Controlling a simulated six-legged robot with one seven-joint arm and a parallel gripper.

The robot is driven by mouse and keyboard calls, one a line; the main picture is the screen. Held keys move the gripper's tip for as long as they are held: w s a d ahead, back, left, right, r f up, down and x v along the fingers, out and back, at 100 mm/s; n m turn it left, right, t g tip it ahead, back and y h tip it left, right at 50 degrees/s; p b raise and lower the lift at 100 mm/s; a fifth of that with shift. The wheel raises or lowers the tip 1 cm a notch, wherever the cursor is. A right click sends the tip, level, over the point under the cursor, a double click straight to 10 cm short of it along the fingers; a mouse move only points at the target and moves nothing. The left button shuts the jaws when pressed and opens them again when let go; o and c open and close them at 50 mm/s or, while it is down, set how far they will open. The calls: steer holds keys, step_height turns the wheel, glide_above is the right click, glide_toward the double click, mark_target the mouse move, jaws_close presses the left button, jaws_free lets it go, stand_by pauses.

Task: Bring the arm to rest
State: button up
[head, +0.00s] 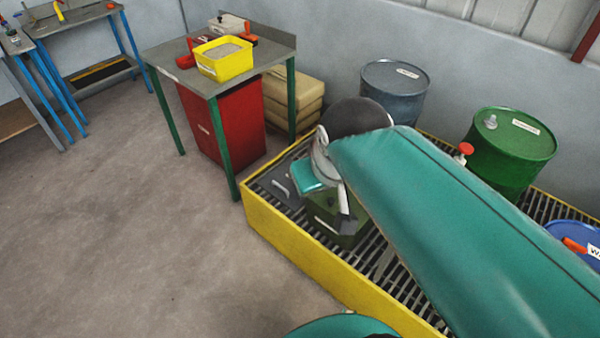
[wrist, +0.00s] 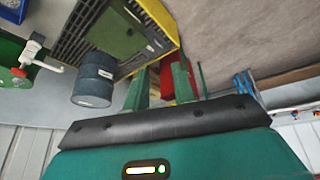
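My teal arm (head: 450,220) reaches from the lower right of the head view out over a yellow-edged grated platform (head: 290,258). Its far end has a dark round joint and pale grey parts. My gripper (head: 345,212) seems to be at this end, above or in front of a dark green box (head: 322,222) on the grating. Its fingers are too small and covered to read. In the wrist view, which is upside down, a teal casing with a black padded edge fills the bottom. I make out no held object.
A grey-blue drum (head: 395,92) and a green drum (head: 510,150) stand along the wall, with a blue drum (head: 575,238) at the right. A green-legged table (head: 165,58) holds a yellow bin (head: 224,62), above a red cabinet (head: 240,120). Open floor lies at left.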

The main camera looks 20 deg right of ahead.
steer(key=shift+s+a+f, duration=0.15)
steer(key=shift+s+a, duration=0.35)
steer(key=shift+a, duration=0.05)
steer(key=shift+s+a+f, duration=0.15)
steer(key=shift+s+a, duration=0.35)
steer(key=shift+a, duration=0.05)
stand_by(0.4)
